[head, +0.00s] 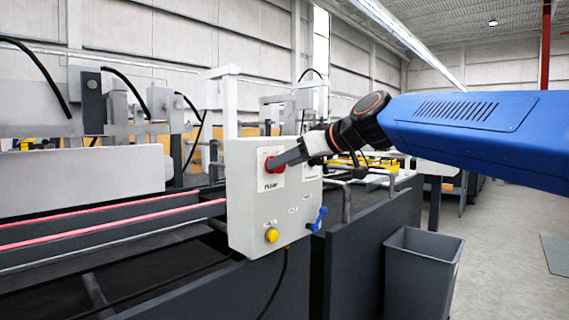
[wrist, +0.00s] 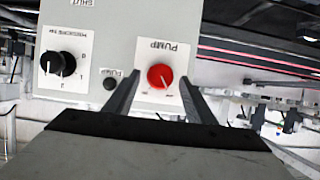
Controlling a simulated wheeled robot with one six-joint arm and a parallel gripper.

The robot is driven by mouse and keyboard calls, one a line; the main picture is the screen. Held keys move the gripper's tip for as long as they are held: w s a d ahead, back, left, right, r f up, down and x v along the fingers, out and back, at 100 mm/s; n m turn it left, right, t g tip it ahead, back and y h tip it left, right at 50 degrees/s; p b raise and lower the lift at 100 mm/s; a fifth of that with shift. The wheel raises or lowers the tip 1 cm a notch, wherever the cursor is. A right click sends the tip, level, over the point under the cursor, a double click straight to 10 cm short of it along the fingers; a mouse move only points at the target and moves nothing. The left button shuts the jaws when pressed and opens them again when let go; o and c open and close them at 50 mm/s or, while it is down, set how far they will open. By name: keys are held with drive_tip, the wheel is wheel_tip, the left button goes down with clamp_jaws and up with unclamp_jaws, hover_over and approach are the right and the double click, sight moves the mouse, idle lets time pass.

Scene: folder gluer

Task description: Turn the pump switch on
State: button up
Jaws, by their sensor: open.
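The pump switch (wrist: 160,77) is a round red knob with a pale pointer line, on a light plate whose PUMP label appears upside down in the wrist view. The knob also shows in the head view (head: 269,163), partly covered by my gripper. It sits on the front of a white control box (head: 250,210). My gripper (wrist: 159,84) is open, with one finger on each side of the red knob. In the head view my gripper (head: 284,158) reaches the box from the right. I cannot tell whether the fingers touch the knob.
A black rotary selector (wrist: 68,65) and a small black round part (wrist: 110,84) sit beside the pump plate. Lower on the box are a yellow button (head: 271,236) and a blue handle (head: 319,218). A grey bin (head: 420,285) stands at right, with open floor beyond.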

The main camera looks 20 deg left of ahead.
drive_tip(key=shift+w+a+f, duration=0.2)
drive_tip(key=shift+a, duration=0.35)
drive_tip(key=c, duration=1)
drive_tip(key=m+g+y, duration=0.1)
drive_tip(key=m, duration=0.2)
drive_tip(key=m+g+y, duration=0.1)
drive_tip(key=m+g, duration=0.1)
drive_tip(key=m, duration=0.1)
drive_tip(key=w+m+g+y, duration=0.1)
drive_tip(key=m+y, duration=0.1)
drive_tip(key=m, duration=0.1)
drive_tip(key=shift+d+f+m+g, duration=0.25)
drive_tip(key=shift+f+m+g, duration=0.1)
drive_tip(key=shift+m+g, duration=0.05)
